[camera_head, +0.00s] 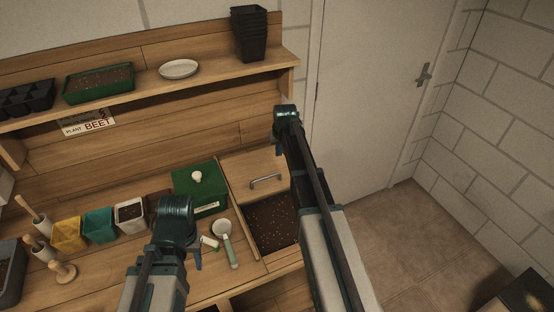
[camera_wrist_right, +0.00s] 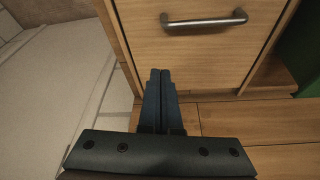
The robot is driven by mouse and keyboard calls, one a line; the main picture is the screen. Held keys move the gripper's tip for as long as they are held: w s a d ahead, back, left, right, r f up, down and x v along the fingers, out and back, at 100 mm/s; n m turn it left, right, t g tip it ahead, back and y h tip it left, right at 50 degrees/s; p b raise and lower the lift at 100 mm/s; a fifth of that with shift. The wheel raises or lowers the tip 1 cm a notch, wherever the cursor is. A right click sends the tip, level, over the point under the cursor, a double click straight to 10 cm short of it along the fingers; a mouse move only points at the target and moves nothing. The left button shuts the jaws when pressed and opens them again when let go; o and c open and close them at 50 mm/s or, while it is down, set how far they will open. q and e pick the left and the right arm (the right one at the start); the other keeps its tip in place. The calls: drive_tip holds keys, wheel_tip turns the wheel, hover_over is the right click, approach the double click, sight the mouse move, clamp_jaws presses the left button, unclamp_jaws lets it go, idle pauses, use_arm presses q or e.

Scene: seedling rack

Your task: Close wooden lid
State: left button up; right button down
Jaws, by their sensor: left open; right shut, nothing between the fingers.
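The wooden lid (camera_head: 248,168) is a flat panel with a metal handle (camera_head: 267,181). It lies over the back part of a bin of dark soil (camera_head: 272,222); the front part of the bin is uncovered. In the right wrist view the lid (camera_wrist_right: 195,55) and its handle (camera_wrist_right: 204,21) are close up. My right gripper (camera_wrist_right: 161,74) is shut and empty, its fingertips at the lid's back edge; I cannot tell if they touch. In the head view its fingers are mostly hidden by my arm. My left gripper (camera_head: 197,258) is open over the bench, left of the bin.
A green box (camera_head: 198,187) with a white knob stands left of the lid. A white scoop (camera_head: 226,240) lies in front of it. Several small pots and wooden tools stand further left. A shelf (camera_head: 200,82) runs above the bench at the back.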

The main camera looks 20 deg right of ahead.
sight(199, 283)
use_arm(q)
wheel_tip(199, 283, down, 10)
drive_tip(key=b, duration=0.9)
drive_tip(key=shift+b, duration=0.3)
use_arm(e)
drive_tip(key=x, duration=1)
drive_tip(key=shift+f, duration=0.3)
use_arm(q)
drive_tip(key=shift+r+p, duration=0.5)
drive_tip(key=shift+r, duration=0.05)
use_arm(e)
drive_tip(key=s, duration=0.2)
drive_tip(key=s+r, duration=0.1)
drive_tip(key=s, duration=0.1)
drive_tip(key=shift+a, duration=0.35)
drive_tip(key=shift+s, duration=0.2)
